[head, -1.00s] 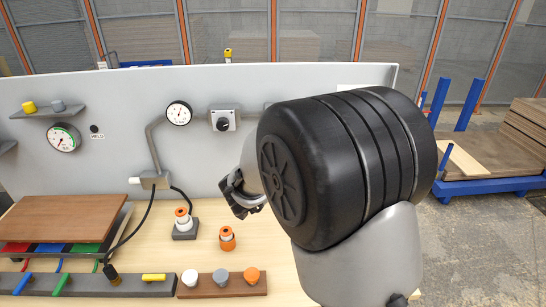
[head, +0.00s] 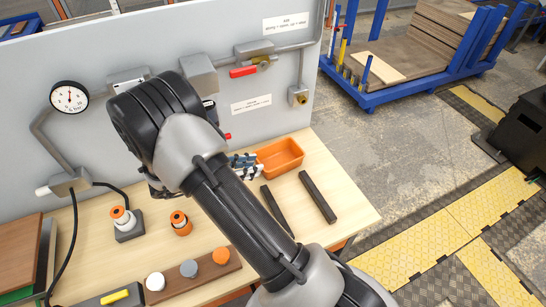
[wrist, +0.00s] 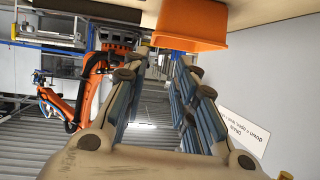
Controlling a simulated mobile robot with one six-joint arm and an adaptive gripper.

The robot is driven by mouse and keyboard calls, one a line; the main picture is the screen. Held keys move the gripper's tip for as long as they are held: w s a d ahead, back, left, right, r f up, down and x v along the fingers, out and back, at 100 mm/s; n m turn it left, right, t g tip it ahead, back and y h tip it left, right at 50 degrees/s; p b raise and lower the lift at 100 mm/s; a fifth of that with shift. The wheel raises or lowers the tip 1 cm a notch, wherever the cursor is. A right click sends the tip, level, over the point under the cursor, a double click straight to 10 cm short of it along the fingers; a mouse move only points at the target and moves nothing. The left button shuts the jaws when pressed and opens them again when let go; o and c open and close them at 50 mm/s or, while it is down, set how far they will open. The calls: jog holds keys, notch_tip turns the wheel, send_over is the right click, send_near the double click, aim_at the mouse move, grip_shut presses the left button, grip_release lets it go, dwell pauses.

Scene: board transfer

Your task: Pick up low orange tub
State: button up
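The low orange tub (head: 287,163) is an open, empty-looking rectangular bin on the wooden table, near the foot of the grey panel. My gripper (head: 243,164) is just left of the tub in the head view, partly hidden behind my arm. In the wrist view my gripper (wrist: 157,68) shows two fingers with blue pads spread apart and nothing between them. The orange tub (wrist: 189,26) is at the top of that view, beyond the fingertips. Whether a finger touches the tub cannot be told.
Two dark bars (head: 317,196) lie on the table in front of the tub. The panel (head: 150,60) stands behind, with a red-handled valve (head: 245,71). Orange-topped pieces (head: 181,223) and a knob strip (head: 189,275) are at left. The table's right edge is close to the bars.

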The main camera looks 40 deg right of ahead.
jog(key=b, duration=0.3)
send_near(290, 163)
jog(key=x, duration=0.5)
jog(key=shift+w+d+r, duration=0.1)
jog(key=shift+w, duration=0.3)
jog(key=x, duration=0.1)
jog(key=b+x, duration=0.1)
jog(key=x, duration=0.1)
jog(key=b+x, duration=0.1)
jog(key=x, duration=0.1)
jog(key=shift+s, duration=0.35)
jog(key=shift+c, duration=0.3)
grip_shut()
